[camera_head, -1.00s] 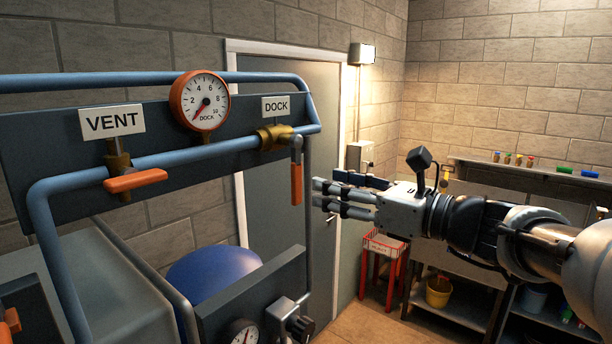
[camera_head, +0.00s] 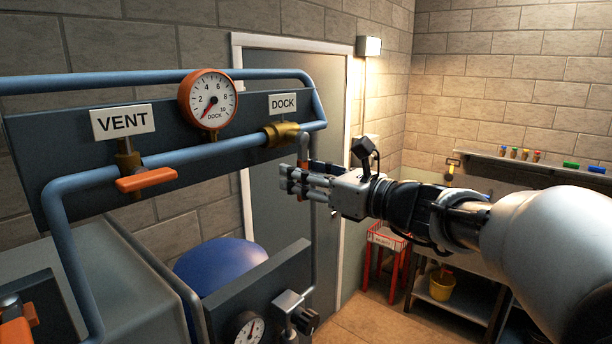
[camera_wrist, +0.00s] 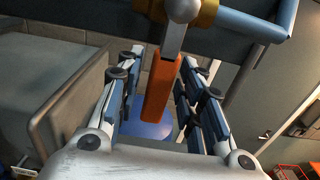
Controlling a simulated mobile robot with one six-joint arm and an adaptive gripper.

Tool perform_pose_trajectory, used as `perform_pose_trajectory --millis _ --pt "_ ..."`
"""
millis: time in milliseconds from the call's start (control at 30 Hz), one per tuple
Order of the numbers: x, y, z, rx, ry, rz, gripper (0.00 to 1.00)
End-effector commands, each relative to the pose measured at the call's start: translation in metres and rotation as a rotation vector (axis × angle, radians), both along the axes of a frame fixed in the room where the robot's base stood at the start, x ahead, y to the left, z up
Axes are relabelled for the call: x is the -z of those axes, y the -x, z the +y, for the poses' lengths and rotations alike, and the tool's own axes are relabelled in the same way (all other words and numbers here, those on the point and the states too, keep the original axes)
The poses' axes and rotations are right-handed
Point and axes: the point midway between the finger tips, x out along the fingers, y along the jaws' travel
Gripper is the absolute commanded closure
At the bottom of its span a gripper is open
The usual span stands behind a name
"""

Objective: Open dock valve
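The dock valve (camera_head: 282,134) is a brass body on the blue pipe, below the DOCK label (camera_head: 283,104). Its orange lever handle hangs down and is mostly hidden behind my gripper (camera_head: 290,182) in the head view. In the wrist view the orange handle (camera_wrist: 160,92) stands between the two fingers of my gripper (camera_wrist: 158,90). The fingers are apart, with a gap visible on each side of the handle. The dock gauge (camera_head: 211,100) has an orange rim, and its red needle points to the lower left, near the low end.
The vent valve (camera_head: 128,160) with its orange handle lies sideways at the left, under the VENT label (camera_head: 123,121). A lower panel with a small gauge (camera_head: 246,328) and a knob stands below. A grey door (camera_head: 290,90) is behind. A red stand (camera_head: 386,245) is at right.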

Motion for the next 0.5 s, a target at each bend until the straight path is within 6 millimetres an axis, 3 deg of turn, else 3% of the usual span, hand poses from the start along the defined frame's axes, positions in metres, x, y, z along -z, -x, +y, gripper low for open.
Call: perform_pose_trajectory --millis 500 --pt "-0.0001 0.0003 -0.0002 0.000 0.000 0.000 1.00"
